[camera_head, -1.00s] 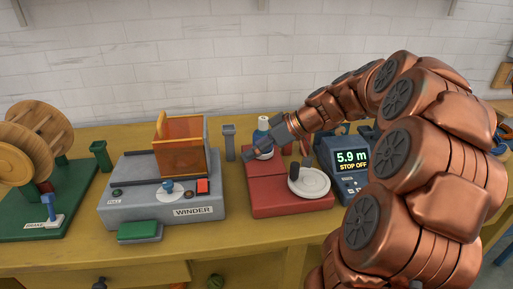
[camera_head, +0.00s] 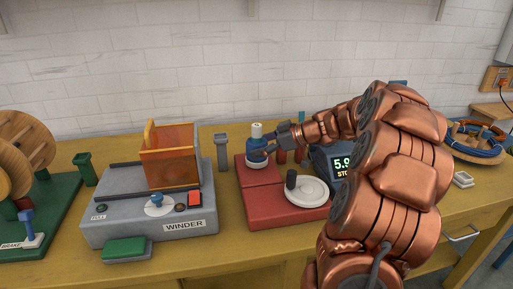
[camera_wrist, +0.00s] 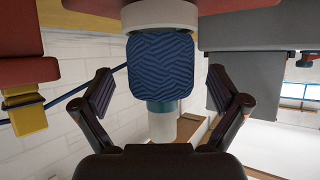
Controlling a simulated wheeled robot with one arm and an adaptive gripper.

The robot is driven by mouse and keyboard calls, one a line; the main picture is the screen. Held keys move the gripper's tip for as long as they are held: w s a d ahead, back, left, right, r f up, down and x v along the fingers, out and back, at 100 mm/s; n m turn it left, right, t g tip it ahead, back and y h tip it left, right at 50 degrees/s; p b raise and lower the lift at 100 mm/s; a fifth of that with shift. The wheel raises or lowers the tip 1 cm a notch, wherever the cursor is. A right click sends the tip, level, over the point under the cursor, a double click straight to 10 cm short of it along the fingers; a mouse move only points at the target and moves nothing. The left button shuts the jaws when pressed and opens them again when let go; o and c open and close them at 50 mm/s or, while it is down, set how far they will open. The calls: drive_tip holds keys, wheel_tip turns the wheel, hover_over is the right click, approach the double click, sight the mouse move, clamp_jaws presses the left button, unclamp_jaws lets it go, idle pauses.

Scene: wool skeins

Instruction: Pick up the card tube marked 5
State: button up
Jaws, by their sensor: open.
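An upright tube wound with blue wool (camera_head: 256,147), with a pale top, stands at the back of a red base (camera_head: 288,211). No 5 can be read on it, so I cannot tell whether it is the card tube marked 5. In the wrist view the blue wool (camera_wrist: 161,66) shows its wavy pattern, a teal band, a whitish end and a white disc (camera_wrist: 160,14). My gripper (camera_head: 272,147) is at its right in the head view. In the wrist view my gripper (camera_wrist: 166,96) is open, with the wool between or just beyond its fingers and gaps at both sides.
The grey winder (camera_head: 150,222) with its orange box (camera_head: 171,165) stands left of the red base. A grey post (camera_head: 222,152) rises between them. A white disc with a dark knob (camera_head: 307,191) is on the red base's front. The display unit (camera_head: 340,165) is partly behind my arm.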

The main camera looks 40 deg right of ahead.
drive_tip(key=shift+x, duration=0.85)
drive_tip(key=c, duration=1.1)
drive_tip(key=shift+c, duration=0.2)
